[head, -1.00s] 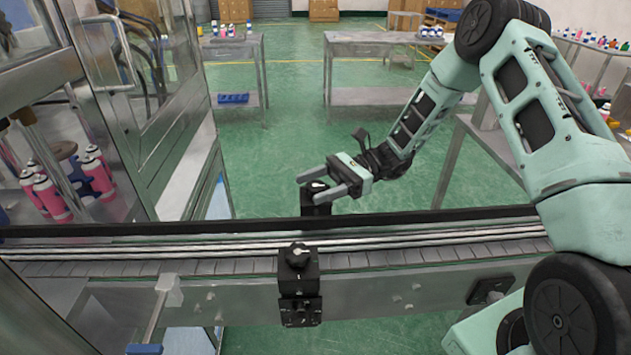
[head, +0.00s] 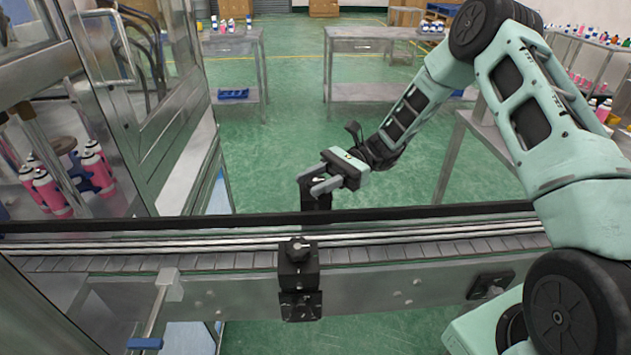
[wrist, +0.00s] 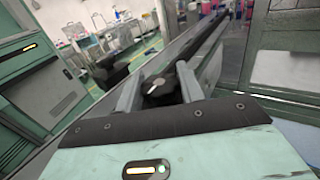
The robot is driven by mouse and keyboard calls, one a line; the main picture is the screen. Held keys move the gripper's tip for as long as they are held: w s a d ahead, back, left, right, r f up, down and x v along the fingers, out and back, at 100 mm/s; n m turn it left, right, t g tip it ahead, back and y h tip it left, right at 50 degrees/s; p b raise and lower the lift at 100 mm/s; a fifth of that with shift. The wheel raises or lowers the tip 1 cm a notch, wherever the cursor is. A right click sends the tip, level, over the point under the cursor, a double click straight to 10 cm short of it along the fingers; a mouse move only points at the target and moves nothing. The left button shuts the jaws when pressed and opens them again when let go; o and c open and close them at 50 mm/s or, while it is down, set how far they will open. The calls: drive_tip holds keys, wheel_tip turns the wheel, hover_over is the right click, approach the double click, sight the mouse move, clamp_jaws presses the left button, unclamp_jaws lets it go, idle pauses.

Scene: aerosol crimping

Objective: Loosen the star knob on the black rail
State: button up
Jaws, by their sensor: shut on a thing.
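A black star knob (wrist: 160,88) with a white mark on top sits between my fingers in the wrist view. It tops the far black bracket (head: 316,203), which stands at the black rail (head: 420,211) beyond the conveyor. In the head view my fingers largely hide this knob. My gripper (head: 310,184) is shut on it, one finger on each side, reaching in from the right. A second black knob (head: 297,246) sits on the near bracket (head: 299,280), apart from my gripper.
The slatted conveyor (head: 420,252) runs across the front. A glass-and-metal machine (head: 150,120) with pink cans (head: 50,188) stands at the left. Steel tables (head: 365,42) stand at the back. Green floor (head: 270,150) beyond the rail is clear.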

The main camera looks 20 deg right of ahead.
drive_tip(key=o, duration=1)
drive_tip(key=shift+d, duration=0.1)
drive_tip(key=b+v, duration=0.5)
drive_tip(key=v, duration=1.2)
drive_tip(key=shift+d+r, duration=0.1)
drive_tip(key=shift+d, duration=0.05)
